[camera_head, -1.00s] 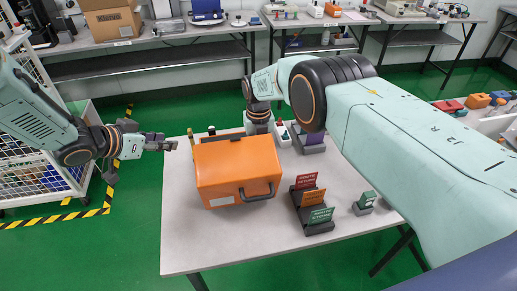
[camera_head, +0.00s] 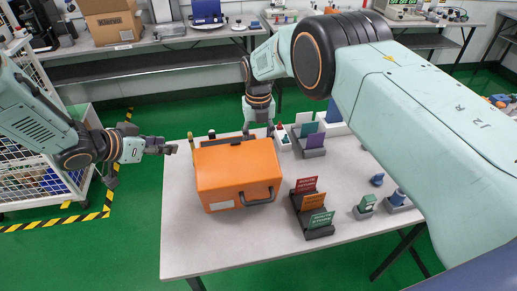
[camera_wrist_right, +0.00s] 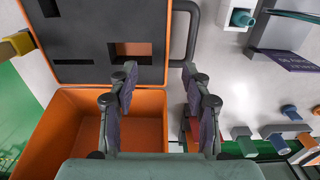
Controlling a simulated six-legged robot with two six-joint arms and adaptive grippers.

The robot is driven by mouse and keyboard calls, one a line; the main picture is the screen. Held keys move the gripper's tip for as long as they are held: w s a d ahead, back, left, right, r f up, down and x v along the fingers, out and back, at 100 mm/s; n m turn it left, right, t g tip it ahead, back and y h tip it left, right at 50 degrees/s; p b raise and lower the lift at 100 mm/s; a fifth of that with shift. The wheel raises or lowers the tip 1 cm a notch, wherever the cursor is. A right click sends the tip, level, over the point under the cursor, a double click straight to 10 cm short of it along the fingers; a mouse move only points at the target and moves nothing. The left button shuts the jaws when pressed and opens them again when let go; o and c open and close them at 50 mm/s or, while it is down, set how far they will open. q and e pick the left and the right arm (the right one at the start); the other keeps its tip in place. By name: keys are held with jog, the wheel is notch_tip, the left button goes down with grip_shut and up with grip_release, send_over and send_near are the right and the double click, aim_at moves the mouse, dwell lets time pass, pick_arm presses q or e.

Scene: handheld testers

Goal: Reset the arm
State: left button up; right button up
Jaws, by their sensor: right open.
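My left gripper (camera_head: 165,147) hangs in the air just left of the white table's far left corner, clear of everything; its finger gap is too small to judge. My right gripper (camera_head: 258,130) is over the back of the table, behind the orange case (camera_head: 235,175). In the right wrist view my right gripper (camera_wrist_right: 160,105) has its two dark fingers apart with nothing between them. Below it are the case's orange interior (camera_wrist_right: 70,115) and a dark panel with cutouts (camera_wrist_right: 95,45). The right forearm hides the table's right part.
On the white table (camera_head: 190,240), a dark stepped rack (camera_head: 315,228) holds red, orange and green cards. Another card rack (camera_head: 312,150) stands behind. Small testers (camera_head: 365,205) are at the right. A wire cage (camera_head: 30,180) stands left, benches behind.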

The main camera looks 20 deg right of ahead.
notch_tip(320, 180, up, 6)
